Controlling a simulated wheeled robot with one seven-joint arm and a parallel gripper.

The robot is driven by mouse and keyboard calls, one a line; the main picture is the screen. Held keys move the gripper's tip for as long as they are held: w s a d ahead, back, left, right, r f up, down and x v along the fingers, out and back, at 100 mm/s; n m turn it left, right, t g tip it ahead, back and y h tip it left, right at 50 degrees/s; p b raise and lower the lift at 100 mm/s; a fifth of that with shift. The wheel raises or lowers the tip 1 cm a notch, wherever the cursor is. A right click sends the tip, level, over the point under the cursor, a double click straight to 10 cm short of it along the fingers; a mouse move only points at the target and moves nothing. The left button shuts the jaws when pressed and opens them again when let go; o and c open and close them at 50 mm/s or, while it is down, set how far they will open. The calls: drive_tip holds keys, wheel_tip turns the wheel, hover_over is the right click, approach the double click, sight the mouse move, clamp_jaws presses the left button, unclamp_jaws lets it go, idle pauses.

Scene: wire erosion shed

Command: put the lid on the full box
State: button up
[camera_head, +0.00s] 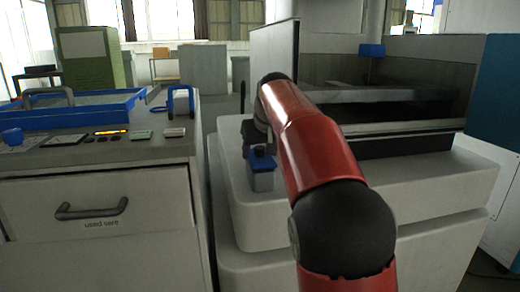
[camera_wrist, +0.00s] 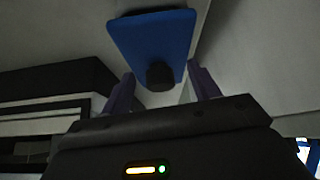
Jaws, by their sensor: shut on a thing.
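My gripper (camera_wrist: 162,88) has one dark finger on each side of a blue lid (camera_wrist: 150,38) with a black knob, and is shut on it near its side edges. In the head view, my red arm reaches down to the white machine ledge, and its end is partly hidden behind the arm. A small blue piece with a dark top (camera_head: 262,170) shows just below the arm's end; it looks like the same lid, but I cannot tell surely.
Dark machine panels (camera_head: 420,75) rise behind.

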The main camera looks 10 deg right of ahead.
drive_tip(key=shift+f, duration=0.45)
idle(0.3)
drive_tip(key=o, duration=1.2)
drive_tip(key=shift+o, duration=0.2)
